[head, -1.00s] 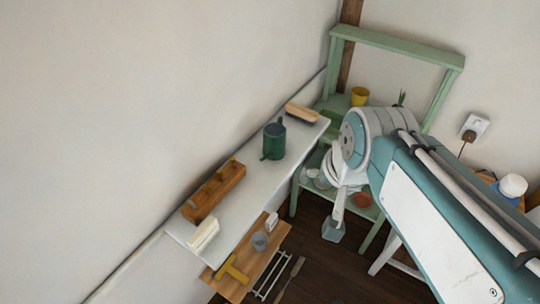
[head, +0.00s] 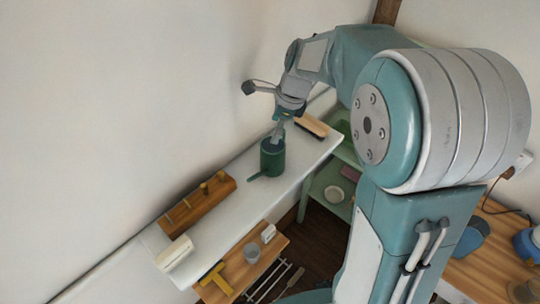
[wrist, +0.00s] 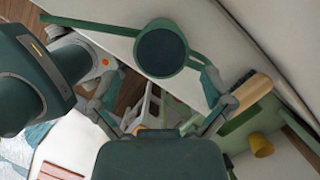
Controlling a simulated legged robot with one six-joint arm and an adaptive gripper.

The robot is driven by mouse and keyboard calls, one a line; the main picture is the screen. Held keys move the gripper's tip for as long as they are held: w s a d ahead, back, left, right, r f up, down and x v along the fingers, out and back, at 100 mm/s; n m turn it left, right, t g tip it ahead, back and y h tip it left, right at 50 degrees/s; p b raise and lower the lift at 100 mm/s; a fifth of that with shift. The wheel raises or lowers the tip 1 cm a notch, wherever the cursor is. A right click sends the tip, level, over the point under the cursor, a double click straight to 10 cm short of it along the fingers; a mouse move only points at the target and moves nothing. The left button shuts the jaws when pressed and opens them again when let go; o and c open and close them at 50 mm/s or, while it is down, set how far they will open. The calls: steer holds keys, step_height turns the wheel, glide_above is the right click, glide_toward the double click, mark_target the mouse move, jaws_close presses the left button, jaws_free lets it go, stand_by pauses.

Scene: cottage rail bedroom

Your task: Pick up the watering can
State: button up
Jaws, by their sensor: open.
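The watering can (head: 272,160) is dark green and stands upright on a white wall shelf (head: 235,212); its spout points to the lower left in the head view. In the wrist view the can (wrist: 160,52) shows from above as a dark round body, spout to the left and handle to the right. My gripper (head: 277,122) is at the can's top in the head view, partly hidden by its own links. In the wrist view my gripper (wrist: 158,95) is open, its fingers wide apart with nothing between them. Contact with the can cannot be told.
A wooden brush (head: 310,125) lies just right of the can. A wooden peg rack (head: 200,202) and a white block (head: 174,253) are further left on the shelf. A wall runs behind. A lower wooden shelf (head: 235,272) holds a grey cup (head: 251,252).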

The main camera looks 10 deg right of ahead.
mark_target(267, 152)
steer(key=x, duration=0.4)
steer(key=shift+d+f, duration=0.15)
steer(key=shift+d, duration=0.25)
steer(key=x, duration=0.5)
steer(key=shift+a, duration=0.35)
steer(key=shift+s+d, duration=0.1)
steer(key=shift+d, duration=0.05)
steer(key=c, duration=0.9)
